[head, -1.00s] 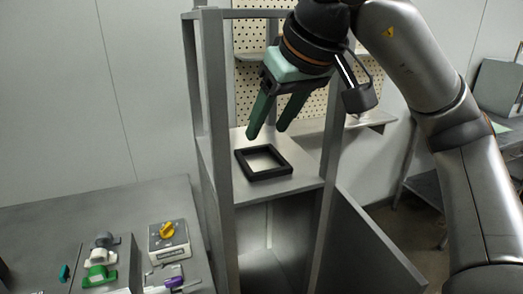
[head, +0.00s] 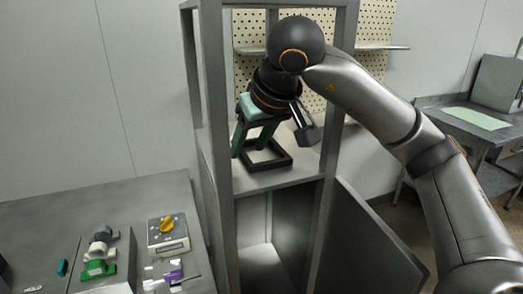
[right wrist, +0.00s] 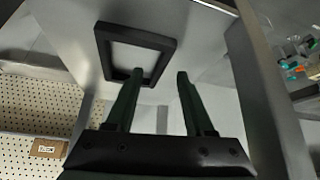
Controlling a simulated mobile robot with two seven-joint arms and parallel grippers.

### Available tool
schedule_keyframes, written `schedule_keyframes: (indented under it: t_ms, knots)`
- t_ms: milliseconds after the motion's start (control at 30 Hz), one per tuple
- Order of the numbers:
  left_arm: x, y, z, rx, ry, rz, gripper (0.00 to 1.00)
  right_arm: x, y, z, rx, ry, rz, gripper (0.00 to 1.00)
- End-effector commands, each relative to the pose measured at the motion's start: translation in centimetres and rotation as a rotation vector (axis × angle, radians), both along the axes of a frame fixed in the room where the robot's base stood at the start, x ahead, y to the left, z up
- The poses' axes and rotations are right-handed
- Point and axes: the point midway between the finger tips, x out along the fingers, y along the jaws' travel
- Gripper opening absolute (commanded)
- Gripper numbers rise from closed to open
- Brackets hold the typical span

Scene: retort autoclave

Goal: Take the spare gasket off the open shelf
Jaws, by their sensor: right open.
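The spare gasket is a black square frame (head: 270,165) lying flat on the open shelf (head: 300,174) of a grey cabinet. It also shows in the right wrist view (right wrist: 150,38), beyond the fingertips. My right gripper (head: 249,148) has green fingers, spread apart and empty, and is inside the shelf opening. In the head view its fingers overlap the gasket's left and far parts and hide some of them. In the right wrist view the left finger's tip is close to the gasket's edge; I cannot tell whether it touches. My left gripper is not in view.
Cabinet posts (head: 327,150) flank the shelf. Below is an open compartment with its door (head: 370,245) swung out to the right. A pegboard (head: 300,95) stands behind.

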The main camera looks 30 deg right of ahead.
Motion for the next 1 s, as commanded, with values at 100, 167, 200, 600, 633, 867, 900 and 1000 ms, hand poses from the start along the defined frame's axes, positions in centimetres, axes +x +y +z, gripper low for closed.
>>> schedule_keyframes:
  t_ms: [100, 167, 200, 600, 633, 867, 900, 1000]
  knots:
    - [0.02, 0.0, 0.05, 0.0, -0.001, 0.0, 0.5, 0.59, -0.01, -1.12, 0.0, 0.002, 0.001, 0.54]
    - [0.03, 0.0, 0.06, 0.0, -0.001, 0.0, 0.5, 0.72, -0.02, -1.31, -0.002, 0.001, 0.001, 0.54]
    - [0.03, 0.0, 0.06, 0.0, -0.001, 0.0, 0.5, 0.76, -0.02, -1.35, -0.002, 0.0, 0.001, 0.54]
    - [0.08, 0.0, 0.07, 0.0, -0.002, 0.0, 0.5, 0.73, -0.01, -1.3, -0.001, 0.0, 0.002, 0.28]
    - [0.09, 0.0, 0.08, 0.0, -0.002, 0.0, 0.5, 0.73, -0.01, -1.3, -0.001, 0.0, 0.001, 0.24]
    - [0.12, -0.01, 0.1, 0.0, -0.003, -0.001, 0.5, 0.72, -0.01, -1.29, -0.001, 0.0, 0.001, 0.0]
    - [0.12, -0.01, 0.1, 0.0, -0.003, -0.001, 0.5, 0.72, -0.01, -1.29, -0.001, 0.0, 0.001, 0.0]
    - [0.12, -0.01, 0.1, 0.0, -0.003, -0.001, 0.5, 0.72, -0.01, -1.29, -0.001, 0.0, 0.001, 0.0]
